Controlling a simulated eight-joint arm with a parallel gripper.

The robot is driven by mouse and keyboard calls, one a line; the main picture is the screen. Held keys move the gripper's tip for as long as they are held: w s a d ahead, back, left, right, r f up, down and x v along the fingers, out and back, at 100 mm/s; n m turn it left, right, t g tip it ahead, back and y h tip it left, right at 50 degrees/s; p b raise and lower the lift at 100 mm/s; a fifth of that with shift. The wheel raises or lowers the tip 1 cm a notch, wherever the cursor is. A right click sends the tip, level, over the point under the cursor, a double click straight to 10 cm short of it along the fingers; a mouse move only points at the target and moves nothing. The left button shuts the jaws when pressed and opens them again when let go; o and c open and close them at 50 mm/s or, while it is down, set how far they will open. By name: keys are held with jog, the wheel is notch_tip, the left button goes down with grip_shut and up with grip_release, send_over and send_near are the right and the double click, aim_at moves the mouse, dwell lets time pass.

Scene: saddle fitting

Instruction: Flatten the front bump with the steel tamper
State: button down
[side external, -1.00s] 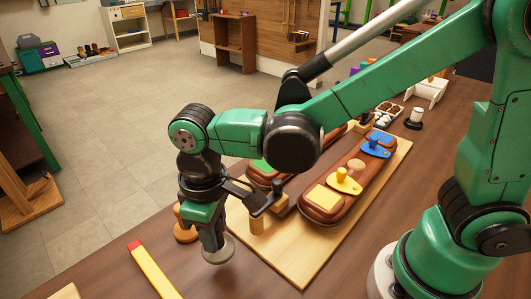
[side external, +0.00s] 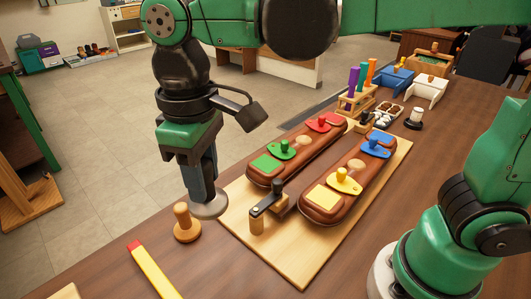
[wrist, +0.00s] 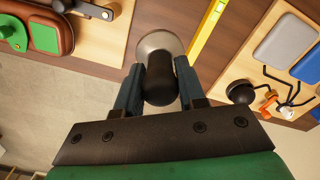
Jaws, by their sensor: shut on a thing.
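My gripper (side external: 203,183) is shut on the steel tamper (side external: 209,206), which hangs disc-down left of the wooden board. In the wrist view my gripper (wrist: 160,78) has a finger on each side of the tamper's black handle, with the pale round disc (wrist: 160,43) beyond. Two long brown padded panels lie on the board. A pale rounded bump (side external: 302,142) shows on the far panel (side external: 318,150), and another bump (side external: 357,168) on the near panel (side external: 318,213). I cannot tell which is the front bump. The tamper is apart from both.
A wooden knobbed tool (side external: 186,225) stands on the table below the tamper. A yellow bar with a red end (side external: 152,270) lies nearby. A clamp-like lever (side external: 265,205) stands at the board's (side external: 290,262) left end. Coloured tools in a rack (side external: 357,98) and bins stand behind.

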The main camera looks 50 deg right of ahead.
jog(key=shift+w+d+r, duration=0.15)
jog(key=shift+r, duration=0.35)
jog(key=shift+w+d+r, duration=0.1)
jog(key=shift+d+r, duration=0.05)
jog(key=shift+r, duration=0.35)
jog(key=w+d+m, duration=0.4)
jog(key=d+m, duration=0.2)
jog(key=d, duration=1)
jog(key=w+d+m, duration=0.3)
jog(key=d+m, duration=0.2)
jog(key=d, duration=1)
jog(key=shift+d+f, duration=0.15)
jog(key=shift+f, duration=1.35)
jog(key=shift+d+f, duration=0.15)
jog(key=shift+f, duration=1.35)
jog(key=shift+d+f, duration=0.15)
jog(key=shift+f, duration=1.35)
